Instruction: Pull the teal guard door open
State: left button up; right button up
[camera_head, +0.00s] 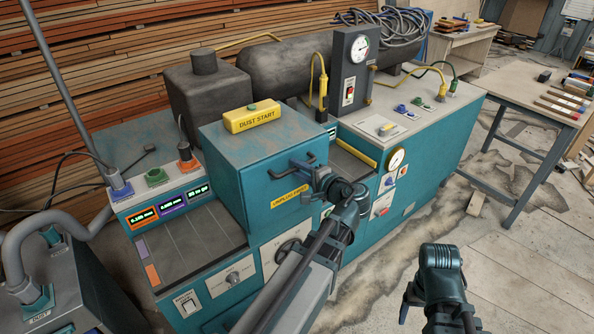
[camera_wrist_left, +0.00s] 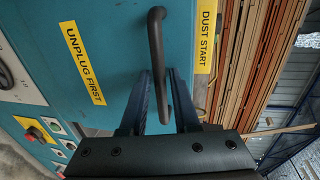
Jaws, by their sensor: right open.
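The teal guard door (camera_head: 262,178) is on the front of the teal machine housing and looks closed, with a yellow "UNPLUG FIRST" label. Its dark bar handle (camera_head: 303,160) stands near the door's upper right part. In the left wrist view the handle (camera_wrist_left: 156,35) runs down between the two fingers of my left gripper (camera_wrist_left: 163,85). I cannot tell whether the fingers press on the bar. In the head view my left gripper (camera_head: 315,175) is at the handle, hiding part of the door. My right gripper (camera_head: 408,300) is open, low at the right, away from the machine.
A yellow "DUST START" block (camera_head: 252,117) sits on top of the housing. A gauge (camera_head: 396,158) and controls are right of the door. A grey panel with a dial (camera_head: 293,248) is below it. A workbench (camera_head: 530,100) stands at the right, with open floor before it.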

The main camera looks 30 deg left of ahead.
pick_arm(q)
jog(key=shift+w+a, duration=0.15)
jog(key=shift+a, duration=0.15)
grip_shut()
dwell(1.4)
